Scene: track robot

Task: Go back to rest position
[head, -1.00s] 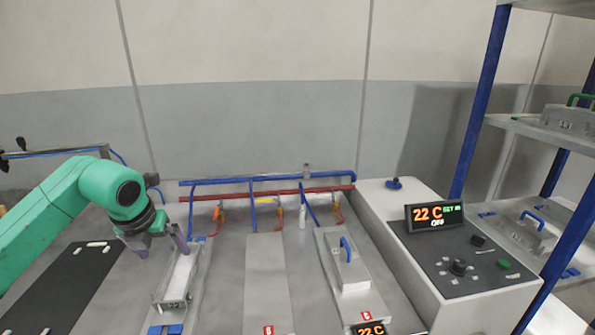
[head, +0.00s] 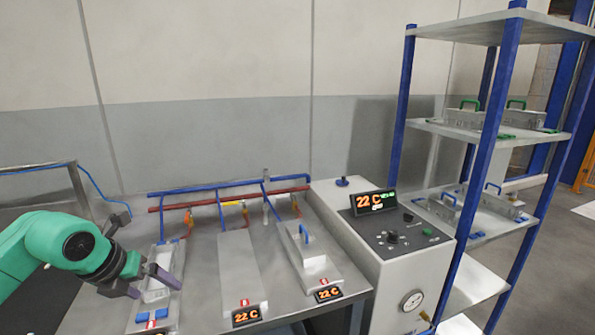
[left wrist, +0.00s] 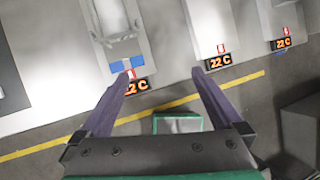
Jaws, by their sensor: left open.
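My left arm comes in from the left in the head view. Its green gripper with purple fingers (head: 150,284) is open and empty, over the front part of the left station on the grey bench. A metal mould with a white inside (head: 158,270) lies at that station, partly hidden behind the fingers. In the left wrist view the two fingers (left wrist: 161,78) are spread apart with nothing between them, above the bench's front edge and the floor. The mould (left wrist: 112,20) shows there beyond the left finger. My right gripper is not in view.
A lidded metal mould with a blue handle (head: 308,258) sits at the right station; the middle station (head: 238,265) is bare. A control box (head: 385,270) reads 22 C. A blue-post shelf (head: 480,135) with several moulds stands at right. Wrist view shows floor with a yellow line (left wrist: 165,106).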

